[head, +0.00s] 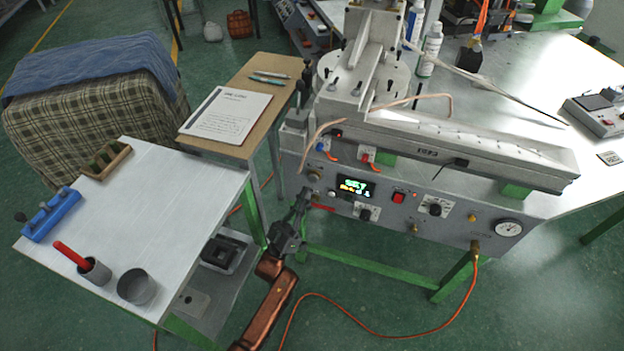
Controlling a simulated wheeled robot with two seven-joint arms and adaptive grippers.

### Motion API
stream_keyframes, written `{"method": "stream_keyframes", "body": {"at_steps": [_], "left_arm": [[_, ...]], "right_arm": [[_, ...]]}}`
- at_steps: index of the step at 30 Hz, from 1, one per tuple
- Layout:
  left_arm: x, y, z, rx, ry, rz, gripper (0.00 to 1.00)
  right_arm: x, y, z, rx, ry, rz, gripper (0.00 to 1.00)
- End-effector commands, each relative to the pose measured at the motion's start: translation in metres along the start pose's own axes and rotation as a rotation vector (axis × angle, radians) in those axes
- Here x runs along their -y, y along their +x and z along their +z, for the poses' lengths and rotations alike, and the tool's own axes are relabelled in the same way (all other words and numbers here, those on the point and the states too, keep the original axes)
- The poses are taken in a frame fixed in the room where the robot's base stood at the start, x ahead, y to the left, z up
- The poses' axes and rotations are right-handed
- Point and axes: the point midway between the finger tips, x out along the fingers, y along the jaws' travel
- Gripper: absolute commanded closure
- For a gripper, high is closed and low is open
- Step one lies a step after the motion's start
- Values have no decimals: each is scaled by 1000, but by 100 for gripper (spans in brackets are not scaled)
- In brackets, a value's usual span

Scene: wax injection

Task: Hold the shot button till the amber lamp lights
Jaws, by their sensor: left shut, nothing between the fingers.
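The wax injector's grey front panel (450,222) carries a display (355,188) with green and amber characters, a red switch (398,197), black knobs and a pressure gauge (508,228). My left gripper (304,197) is shut and empty, with its tips at the panel's left end. A small round fitting (315,196) is beside the tips; I cannot tell whether it is the shot button or whether they touch. A small amber spot (472,217) shows left of the gauge; I cannot tell whether it is the lamp or lit. My right gripper is out of view.
A white side table (150,205) at left holds a blue tool rack (52,215), a grey cup (137,287) and a red-handled tool. A paper sheet (227,115) lies on a wooden stand behind. An orange hose (400,333) crosses the floor.

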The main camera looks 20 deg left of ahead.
Motion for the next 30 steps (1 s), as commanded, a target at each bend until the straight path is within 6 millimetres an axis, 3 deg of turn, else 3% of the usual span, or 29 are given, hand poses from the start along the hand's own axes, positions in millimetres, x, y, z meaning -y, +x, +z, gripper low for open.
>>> {"method": "stream_keyframes", "body": {"at_steps": [9, 30], "left_arm": [[-14, -18, -15, -1, 0, 0, 100], [-14, -21, -16, 0, 1, -1, 100]], "right_arm": [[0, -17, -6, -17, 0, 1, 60], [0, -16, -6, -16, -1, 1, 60]]}}
